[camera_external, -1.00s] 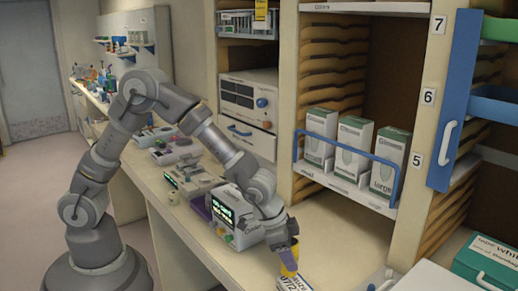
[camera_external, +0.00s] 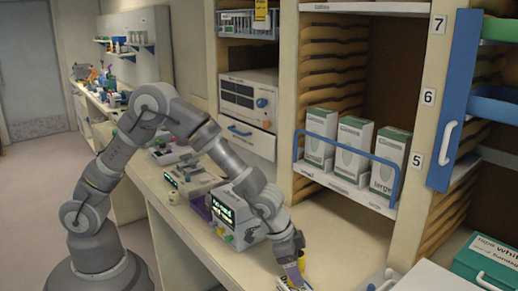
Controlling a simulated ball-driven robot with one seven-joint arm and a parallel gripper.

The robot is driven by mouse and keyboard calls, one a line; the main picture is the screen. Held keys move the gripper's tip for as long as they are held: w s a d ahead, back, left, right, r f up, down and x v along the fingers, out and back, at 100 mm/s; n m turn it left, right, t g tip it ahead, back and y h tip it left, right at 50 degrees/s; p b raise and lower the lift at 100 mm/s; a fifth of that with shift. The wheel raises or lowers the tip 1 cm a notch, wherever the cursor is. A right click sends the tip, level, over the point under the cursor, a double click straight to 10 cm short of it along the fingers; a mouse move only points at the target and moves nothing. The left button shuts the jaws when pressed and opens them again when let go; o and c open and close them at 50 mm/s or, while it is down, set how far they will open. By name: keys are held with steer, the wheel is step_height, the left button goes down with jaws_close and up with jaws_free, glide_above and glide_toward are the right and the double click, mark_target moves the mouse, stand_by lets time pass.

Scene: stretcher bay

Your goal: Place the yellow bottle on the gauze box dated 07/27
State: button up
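My gripper (camera_external: 294,272) points down at the bottom edge of the picture, over the front of the counter. A little yellow, which appears to be the yellow bottle (camera_external: 302,261), shows right behind its purple-grey finger. Most of the bottle is hidden. I cannot tell whether the fingers are closed on it. A white box (camera_external: 284,286) shows just below the gripper, largely hidden and cut off by the picture edge. Its print cannot be read now. I cannot tell whether the bottle touches this box.
A monitor with a lit screen (camera_external: 228,213) stands beside my forearm. Glove boxes (camera_external: 352,150) stand on a shelf behind a blue rail (camera_external: 345,147). A green case (camera_external: 487,262) is at the lower right. The counter (camera_external: 345,235) right of my gripper is clear.

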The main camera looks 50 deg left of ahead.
steer(key=shift+r, duration=0.25)
steer(key=p+v, duration=0.3)
steer(key=v, duration=0.8)
steer(key=shift+a+r+p, duration=0.15)
steer(key=shift+r+p, duration=0.15)
steer(key=shift+r, duration=0.05)
steer(key=shift+s, duration=0.1)
